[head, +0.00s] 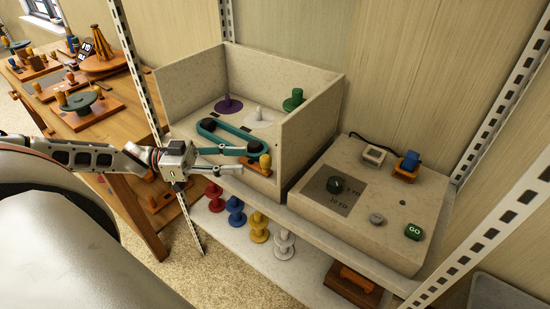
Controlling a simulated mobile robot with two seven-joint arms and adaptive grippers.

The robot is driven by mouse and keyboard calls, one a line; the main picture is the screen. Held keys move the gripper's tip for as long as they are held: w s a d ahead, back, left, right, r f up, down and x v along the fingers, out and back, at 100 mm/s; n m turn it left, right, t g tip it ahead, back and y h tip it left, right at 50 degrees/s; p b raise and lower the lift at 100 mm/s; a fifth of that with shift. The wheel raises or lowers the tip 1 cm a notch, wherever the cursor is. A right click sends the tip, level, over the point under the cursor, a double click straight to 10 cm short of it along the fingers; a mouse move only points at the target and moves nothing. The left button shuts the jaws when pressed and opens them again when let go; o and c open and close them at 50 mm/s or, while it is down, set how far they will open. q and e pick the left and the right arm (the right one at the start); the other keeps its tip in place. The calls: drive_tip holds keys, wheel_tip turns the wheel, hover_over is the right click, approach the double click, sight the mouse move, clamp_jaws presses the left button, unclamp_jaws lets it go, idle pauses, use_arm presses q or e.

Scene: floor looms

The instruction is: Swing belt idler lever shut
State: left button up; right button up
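A pale open-fronted box (310,118) stands on the shelf. Inside it a teal belt loop (238,133) runs across the floor, near a purple disc (229,104) and a white spool (258,116). A lever with an orange-yellow knob (265,161) sits at the box's front right edge; I take it for the idler lever, and its pivot is not clear. My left gripper (242,160) reaches in from the left at the box's front. Its two fingers are spread, with the tips just left of the knob; contact cannot be told. My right gripper is not in view.
Right of the box is a pale control panel (400,190) with a dial (335,185) and green GO button (414,232). Several coloured spools stand on the lower shelf. Perforated metal posts (490,150) frame the shelf. A wooden table (90,118) with parts is at left.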

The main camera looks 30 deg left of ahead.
sight(265, 160)
use_arm(q)
drive_tip(key=b+x, duration=0.2)
drive_tip(key=x, duration=0.4)
drive_tip(key=shift+w+d+f+b, duration=0.1)
drive_tip(key=shift+f+b, duration=0.05)
drive_tip(key=shift+b, duration=0.25)
drive_tip(key=shift+w+d, duration=0.2)
drive_tip(key=shift+d, duration=0.1)
drive_tip(key=shift+w+d, duration=0.25)
drive_tip(key=shift+d, duration=0.15)
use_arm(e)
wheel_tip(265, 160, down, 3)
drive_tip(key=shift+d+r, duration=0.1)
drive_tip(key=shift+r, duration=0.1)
use_arm(q)
drive_tip(key=shift+c, duration=0.8)
clamp_jaws()
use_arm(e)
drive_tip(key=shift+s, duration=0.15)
